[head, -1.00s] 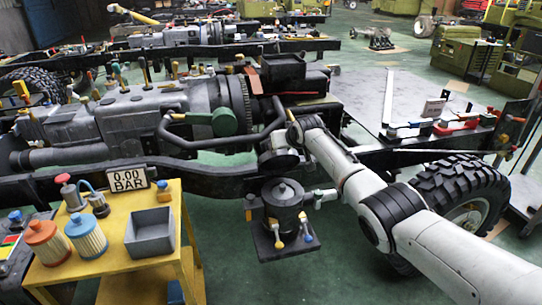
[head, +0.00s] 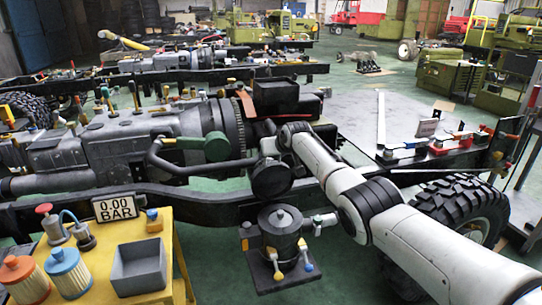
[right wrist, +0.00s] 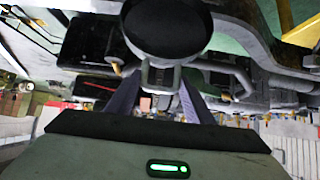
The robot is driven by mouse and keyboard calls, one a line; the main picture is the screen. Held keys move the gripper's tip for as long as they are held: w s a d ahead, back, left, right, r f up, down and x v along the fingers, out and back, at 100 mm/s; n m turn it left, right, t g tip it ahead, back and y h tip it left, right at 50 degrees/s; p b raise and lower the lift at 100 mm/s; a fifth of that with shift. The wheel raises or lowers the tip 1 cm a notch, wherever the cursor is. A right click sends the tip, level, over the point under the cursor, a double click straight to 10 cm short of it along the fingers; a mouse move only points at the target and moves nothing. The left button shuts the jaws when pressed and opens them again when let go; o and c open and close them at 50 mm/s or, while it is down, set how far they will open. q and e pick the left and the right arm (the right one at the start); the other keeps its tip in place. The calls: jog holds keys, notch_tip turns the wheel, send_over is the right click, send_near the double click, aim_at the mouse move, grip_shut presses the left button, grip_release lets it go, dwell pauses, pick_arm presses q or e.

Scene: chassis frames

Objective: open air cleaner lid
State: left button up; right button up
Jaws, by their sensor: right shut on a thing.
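The air cleaner (head: 282,238), a dark round canister with a grey top and a small central knob, stands upright on a bracket at the near frame rail in the head view. A round black disc (head: 271,178), which looks like its lid, is above it, tilted toward the camera and apart from it. My right gripper (right wrist: 158,78) is shut on this disc; the disc (right wrist: 167,28) fills the upper middle of the right wrist view. The exact grip point is partly hidden. My left gripper is in neither view.
A yellow stand (head: 150,250) at lower left carries a grey bin (head: 138,268), orange and blue-topped filters and a 0.00 BAR display (head: 115,208). A looped pipe (head: 200,170) lies just left of the disc. A tyre (head: 465,205) stands right, behind my arm.

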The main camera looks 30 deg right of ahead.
jog(key=shift+w+r+t, duration=0.2)
jog(key=shift+r+t, duration=0.1)
jog(key=shift+r, duration=0.2)
jog(key=o, duration=1.5)
jog(key=shift+c, duration=0.2)
jog(key=shift+o, duration=0.2)
jog(key=shift+s+f, duration=0.1)
jog(key=shift+f, duration=0.15)
jog(key=shift+s, duration=0.1)
jog(key=shift+s+a+r+p, duration=0.1)
jog(key=shift+s+r+p, duration=0.3)
jog(key=shift+p, duration=0.25)
jog(key=p+v, duration=0.1)
jog(key=v, duration=0.8)
jog(key=shift+p, duration=0.3)
jog(key=shift+r, duration=0.1)
